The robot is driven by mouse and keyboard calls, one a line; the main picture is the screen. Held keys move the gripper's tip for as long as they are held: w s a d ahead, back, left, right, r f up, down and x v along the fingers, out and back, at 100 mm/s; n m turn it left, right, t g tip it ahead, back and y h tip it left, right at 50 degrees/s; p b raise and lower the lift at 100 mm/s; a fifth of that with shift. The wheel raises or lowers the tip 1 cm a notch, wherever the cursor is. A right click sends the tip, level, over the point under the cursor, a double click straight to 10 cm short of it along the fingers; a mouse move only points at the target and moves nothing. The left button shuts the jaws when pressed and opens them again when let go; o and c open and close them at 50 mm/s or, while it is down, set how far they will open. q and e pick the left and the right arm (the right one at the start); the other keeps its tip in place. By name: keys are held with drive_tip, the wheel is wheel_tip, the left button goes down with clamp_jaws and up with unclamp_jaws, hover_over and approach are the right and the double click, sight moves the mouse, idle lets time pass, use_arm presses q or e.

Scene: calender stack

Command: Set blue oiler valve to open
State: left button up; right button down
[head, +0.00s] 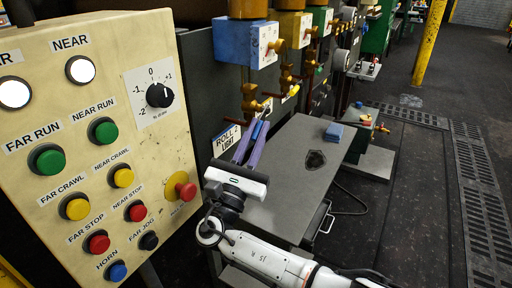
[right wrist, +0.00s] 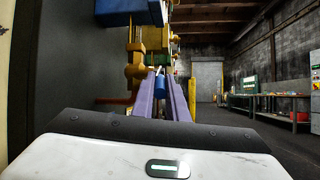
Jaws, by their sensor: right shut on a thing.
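The blue oiler (head: 245,44) is a blue block with brass fittings at the top middle of the head view. Its brass valve (head: 252,103) hangs below the block. My right gripper (head: 256,128) reaches up to the valve with its purple fingers. It is shut on the blue valve handle (right wrist: 158,85), which shows between the fingers in the right wrist view. The fingers partly hide the handle, so its exact angle is hard to tell. The blue block also shows at the top of the right wrist view (right wrist: 125,8). My left gripper is not in view.
A cream control panel (head: 100,130) with several buttons fills the left.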

drive_tip(key=shift+w+d+f+t+b, duration=0.1)
drive_tip(key=shift+f+t+b, duration=0.35)
drive_tip(key=shift+b, duration=0.65)
drive_tip(key=shift+r+h, duration=0.1)
drive_tip(key=shift+h, duration=0.2)
drive_tip(key=c, duration=1.7)
unclamp_jaws()
drive_tip(key=shift+c, duration=0.2)
drive_tip(key=v, duration=1)
